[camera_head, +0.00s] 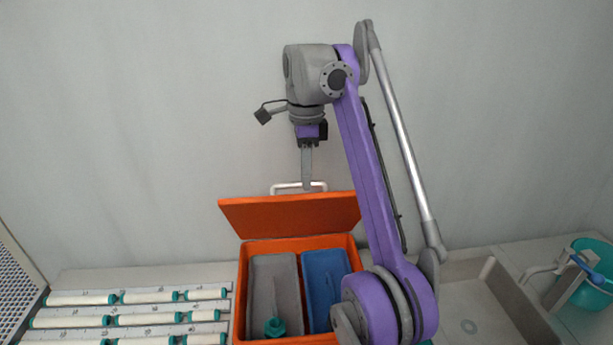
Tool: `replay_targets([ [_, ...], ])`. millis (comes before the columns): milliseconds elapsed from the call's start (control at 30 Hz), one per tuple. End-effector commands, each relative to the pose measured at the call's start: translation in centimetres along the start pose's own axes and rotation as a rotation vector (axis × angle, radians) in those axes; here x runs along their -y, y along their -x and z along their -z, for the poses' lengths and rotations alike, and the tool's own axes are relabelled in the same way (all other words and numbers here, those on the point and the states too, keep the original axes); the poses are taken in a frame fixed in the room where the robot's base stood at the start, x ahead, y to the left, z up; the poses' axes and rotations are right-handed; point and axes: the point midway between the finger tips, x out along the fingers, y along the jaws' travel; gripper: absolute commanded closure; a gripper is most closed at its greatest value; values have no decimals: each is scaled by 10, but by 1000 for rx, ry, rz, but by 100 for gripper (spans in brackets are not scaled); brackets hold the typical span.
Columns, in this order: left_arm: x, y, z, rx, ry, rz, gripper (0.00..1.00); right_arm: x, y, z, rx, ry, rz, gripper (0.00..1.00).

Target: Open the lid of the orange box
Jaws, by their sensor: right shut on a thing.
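The orange box (241,289) stands on the counter in the lower middle of the head view. Its orange lid (262,215) is raised and tilted back at the far side, so the inside shows. A pale handle (287,186) sticks up from the lid's top edge. My right gripper (307,187) points down and is shut on the handle. My right arm hides the right part of the lid and the box's near right corner. My left gripper is not in view.
Inside the box are a grey tray (262,279), a blue tray (318,277) and a teal-based part (275,327). White cylinders with teal ends lie in rows on a rack (150,296) at left. A sink (465,290) and a teal bucket (590,285) are at right.

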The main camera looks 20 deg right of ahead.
Motion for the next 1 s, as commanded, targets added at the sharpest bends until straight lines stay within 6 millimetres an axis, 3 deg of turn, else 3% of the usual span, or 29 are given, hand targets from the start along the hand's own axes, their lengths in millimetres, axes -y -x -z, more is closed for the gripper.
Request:
replay_targets([
  [100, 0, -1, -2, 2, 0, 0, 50, 4, -4, 0, -1, -1, 5, 100],
  [133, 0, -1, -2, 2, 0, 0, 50, 4, -4, 0, -1, -1, 5, 81],
  [300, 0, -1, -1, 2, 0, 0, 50, 3, -3, 0, -1, -1, 3, 53],
  [1000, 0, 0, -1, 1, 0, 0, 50, -6, -2, 0, -1, -1, 1, 53],
])
